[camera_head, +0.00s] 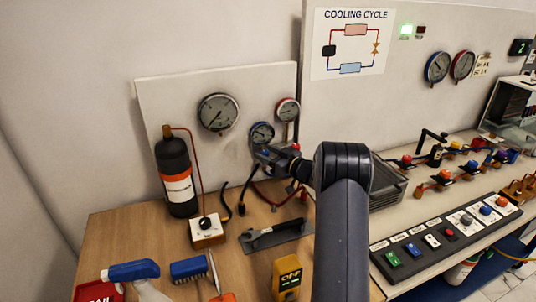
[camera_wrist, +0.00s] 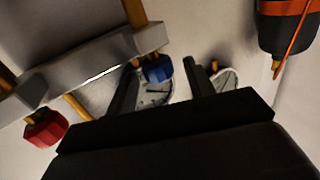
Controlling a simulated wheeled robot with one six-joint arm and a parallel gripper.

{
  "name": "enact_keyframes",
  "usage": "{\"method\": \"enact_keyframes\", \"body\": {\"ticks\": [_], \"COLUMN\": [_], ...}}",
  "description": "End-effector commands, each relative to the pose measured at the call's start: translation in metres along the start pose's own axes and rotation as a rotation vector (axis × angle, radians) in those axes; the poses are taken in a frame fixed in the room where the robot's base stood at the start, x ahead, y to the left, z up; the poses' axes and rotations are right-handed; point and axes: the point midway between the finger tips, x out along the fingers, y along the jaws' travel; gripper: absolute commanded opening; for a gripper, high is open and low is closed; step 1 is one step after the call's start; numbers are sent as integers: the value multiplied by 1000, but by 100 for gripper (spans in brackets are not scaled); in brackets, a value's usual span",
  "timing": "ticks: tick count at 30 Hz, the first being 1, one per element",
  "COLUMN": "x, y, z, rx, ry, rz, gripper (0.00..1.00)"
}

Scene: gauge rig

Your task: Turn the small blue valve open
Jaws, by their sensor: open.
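The small blue valve (camera_wrist: 157,68) shows in the wrist view as a blue knob on a brass stem, below a grey manifold bar (camera_wrist: 100,63). My gripper (camera_wrist: 160,66) is open, and its two dark fingers stand on either side of the knob in the picture. The knob looks closer to the left finger; I cannot tell whether it touches. A red valve knob (camera_wrist: 45,127) is at the lower left.
A black cylinder (camera_head: 175,170) stands left of the manifold, also in the wrist view (camera_wrist: 288,32). A large gauge (camera_head: 218,113) and a red-rimmed gauge (camera_head: 288,109) are on the back panel.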

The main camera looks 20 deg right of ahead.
Motion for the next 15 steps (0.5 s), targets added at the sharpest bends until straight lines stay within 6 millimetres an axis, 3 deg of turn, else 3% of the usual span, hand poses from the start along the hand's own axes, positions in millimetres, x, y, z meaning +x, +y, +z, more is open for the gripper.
{"method": "enact_keyframes", "body": {"ticks": [7,15], "x": [-16,-70], "y": [1,1], "z": [1,2], "rx": [0,-1], "ry": [-1,0], "rz": [2,4], "gripper": [51,51]}}
